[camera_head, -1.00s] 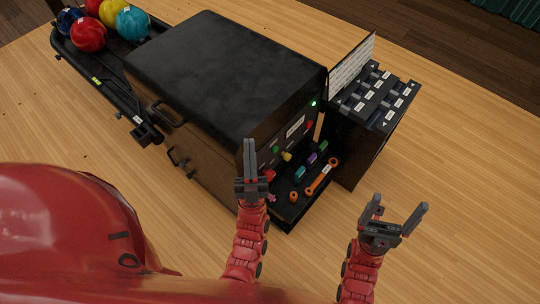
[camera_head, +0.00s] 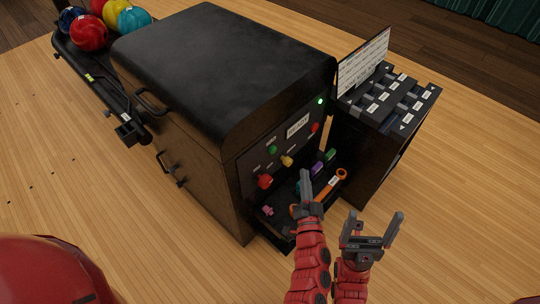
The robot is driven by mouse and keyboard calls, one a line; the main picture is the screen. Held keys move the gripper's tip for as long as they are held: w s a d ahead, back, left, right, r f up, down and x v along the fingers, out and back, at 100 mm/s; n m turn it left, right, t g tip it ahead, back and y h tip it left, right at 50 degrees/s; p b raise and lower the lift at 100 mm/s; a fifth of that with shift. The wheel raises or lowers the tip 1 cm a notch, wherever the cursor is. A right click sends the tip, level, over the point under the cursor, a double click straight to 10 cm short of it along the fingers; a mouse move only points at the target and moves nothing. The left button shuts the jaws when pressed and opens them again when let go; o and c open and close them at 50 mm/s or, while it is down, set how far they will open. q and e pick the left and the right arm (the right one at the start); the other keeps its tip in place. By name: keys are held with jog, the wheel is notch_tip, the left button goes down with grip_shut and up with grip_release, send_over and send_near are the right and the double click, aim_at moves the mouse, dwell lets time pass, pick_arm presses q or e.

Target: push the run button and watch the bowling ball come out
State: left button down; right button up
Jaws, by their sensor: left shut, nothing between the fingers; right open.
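The black ball-return machine (camera_head: 215,75) stands on the wooden floor. Its front panel carries a green button (camera_head: 273,150), a yellow knob (camera_head: 286,161), a large red button (camera_head: 265,181), a smaller red button (camera_head: 314,127), a lit green lamp (camera_head: 320,101) and a small display (camera_head: 298,126). The panel labels are too small to read. Several bowling balls (camera_head: 88,33) sit on the rack at upper left. My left gripper (camera_head: 305,175) is shut and empty, in front of the panel over the tray. My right gripper (camera_head: 373,222) is open and empty, right of it.
A tray (camera_head: 273,225) below the panel holds an orange wrench (camera_head: 331,185), a purple piece (camera_head: 317,168), a green piece (camera_head: 330,155) and a pink piece (camera_head: 267,210). A black drawer cabinet (camera_head: 365,155) with a white sign (camera_head: 363,62) stands at right. Floor is clear at far right.

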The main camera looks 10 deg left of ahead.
aim_at(273, 150)
dwell(0.3)
pick_arm(q)
jog(key=w+a+b, duration=0.2)
jog(key=w+a, duration=0.3)
jog(key=a, duration=0.2)
jog(key=shift+b, duration=0.35)
jog(key=shift+w+a, duration=0.1)
dwell(1.8)
jog(key=shift+w+a, duration=0.2)
jog(key=shift+a, duration=0.1)
jog(key=shift+w+a+p, duration=0.3)
jog(key=shift+w+a, duration=0.05)
jog(key=shift+a, duration=0.15)
dwell(1.0)
